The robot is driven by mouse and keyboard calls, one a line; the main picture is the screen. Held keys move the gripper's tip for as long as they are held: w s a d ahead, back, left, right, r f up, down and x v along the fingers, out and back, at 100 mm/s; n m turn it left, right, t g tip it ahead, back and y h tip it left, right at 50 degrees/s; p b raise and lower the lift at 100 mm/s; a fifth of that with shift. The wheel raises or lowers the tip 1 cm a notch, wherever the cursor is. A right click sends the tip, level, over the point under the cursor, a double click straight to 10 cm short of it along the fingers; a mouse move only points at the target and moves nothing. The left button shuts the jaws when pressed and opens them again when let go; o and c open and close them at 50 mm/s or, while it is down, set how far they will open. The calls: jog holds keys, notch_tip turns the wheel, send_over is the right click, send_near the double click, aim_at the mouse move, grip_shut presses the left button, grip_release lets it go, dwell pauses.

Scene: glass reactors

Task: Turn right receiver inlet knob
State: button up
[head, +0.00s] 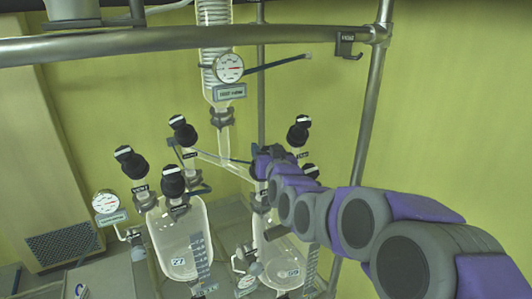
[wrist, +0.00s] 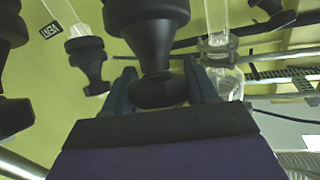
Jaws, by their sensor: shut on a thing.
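My purple and grey arm reaches in from the right in the head view. Its gripper (head: 268,160) is among the black knobs above the right glass receiver (head: 286,268). In the wrist view my gripper (wrist: 162,78) has its two fingers on either side of a black knob (wrist: 150,35) and is shut on it. The knob has a wide body, a narrower neck and a round flange between the fingers. In the head view the held knob is largely hidden by the gripper and arm, and I cannot read its label.
Another black knob (head: 298,131) stands just behind the gripper. More knobs top the left receiver (head: 180,245). A glass column with a gauge (head: 229,67) hangs above. A metal rail (head: 190,40) crosses overhead, and a post (head: 370,100) stands at right.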

jog(key=shift+r+m+h+p, duration=0.2)
jog(key=shift+m+h+p, duration=0.6)
jog(key=shift+m+p, duration=0.1)
jog(key=shift+m+h+p, duration=0.3)
jog(key=shift+p, duration=0.05)
jog(key=shift+d+f+m+t+h, duration=0.1)
jog(key=shift+f+m+t+h, duration=0.05)
jog(key=shift+m+t+h, duration=0.15)
jog(key=o, duration=1)
jog(key=shift+c, duration=0.2)
jog(key=shift+s, duration=0.1)
jog(key=s+d+b, duration=0.2)
jog(key=s, duration=1.4)
jog(key=shift+s+d+r, duration=0.25)
jog(key=shift+s+d, duration=0.15)
jog(key=shift+f, duration=0.1)
